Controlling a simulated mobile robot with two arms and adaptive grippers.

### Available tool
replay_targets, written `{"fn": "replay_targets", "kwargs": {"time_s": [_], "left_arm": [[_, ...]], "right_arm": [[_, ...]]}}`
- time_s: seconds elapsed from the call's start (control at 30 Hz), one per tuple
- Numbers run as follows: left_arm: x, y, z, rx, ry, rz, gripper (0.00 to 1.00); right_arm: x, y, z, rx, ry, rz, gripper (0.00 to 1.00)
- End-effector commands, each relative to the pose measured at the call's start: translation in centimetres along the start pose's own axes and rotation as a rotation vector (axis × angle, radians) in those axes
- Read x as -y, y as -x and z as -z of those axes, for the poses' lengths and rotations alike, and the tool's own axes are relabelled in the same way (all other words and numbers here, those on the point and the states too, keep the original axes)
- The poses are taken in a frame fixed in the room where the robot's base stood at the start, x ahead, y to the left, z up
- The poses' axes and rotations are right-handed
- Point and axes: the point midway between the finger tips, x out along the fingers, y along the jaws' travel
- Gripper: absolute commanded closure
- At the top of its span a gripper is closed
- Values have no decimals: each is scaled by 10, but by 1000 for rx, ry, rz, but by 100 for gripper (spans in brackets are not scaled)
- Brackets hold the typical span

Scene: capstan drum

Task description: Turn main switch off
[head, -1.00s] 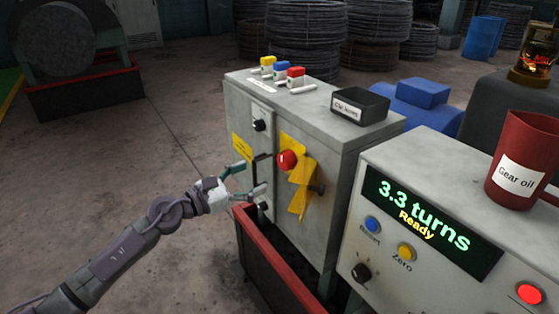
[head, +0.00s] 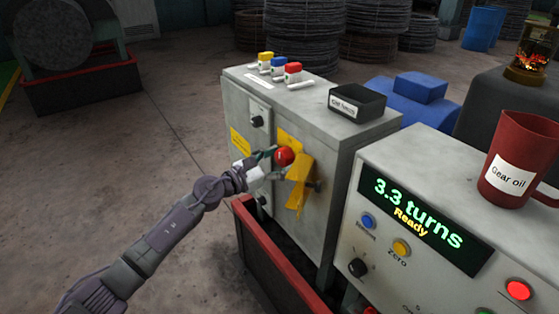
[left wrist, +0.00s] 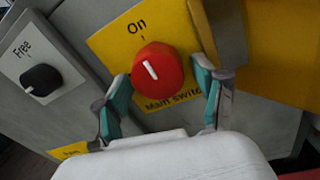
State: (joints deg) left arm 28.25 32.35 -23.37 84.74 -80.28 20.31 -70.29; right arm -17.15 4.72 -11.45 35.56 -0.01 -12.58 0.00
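The main switch is a red round knob (head: 284,156) on a yellow plate on the front of the grey cabinet (head: 235,105). In the left wrist view the knob (left wrist: 158,69) has a white pointer mark tilted to the upper left, below the word "On". My left gripper (head: 275,160) is at the knob. In the left wrist view its two teal fingers (left wrist: 163,95) are spread, one on each side of the knob's lower part. The right finger is near the knob's edge; I cannot tell whether it touches. My right gripper is not in view.
A yellow tag-like piece (head: 298,185) hangs right beside the knob. A black "Free" knob (left wrist: 41,80) is to the left on the panel. The control box with display (head: 425,220) stands at right, and a red-rimmed tray (head: 270,250) lies below the cabinet.

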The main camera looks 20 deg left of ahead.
Motion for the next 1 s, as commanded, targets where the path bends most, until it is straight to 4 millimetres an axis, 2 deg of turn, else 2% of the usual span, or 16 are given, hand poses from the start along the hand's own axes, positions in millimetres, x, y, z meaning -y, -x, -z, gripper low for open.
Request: {"fn": "replay_targets", "kwargs": {"time_s": [0.03,0.27,0.67,1.0], "left_arm": [[0,0,0,0,0,0,44],[0,0,0,0,0,0,81],[0,0,-2,-6,84,1,81],[0,0,-5,-23,357,4,81]], "right_arm": [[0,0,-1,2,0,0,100],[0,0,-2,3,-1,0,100],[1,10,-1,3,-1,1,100],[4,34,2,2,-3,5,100]]}}
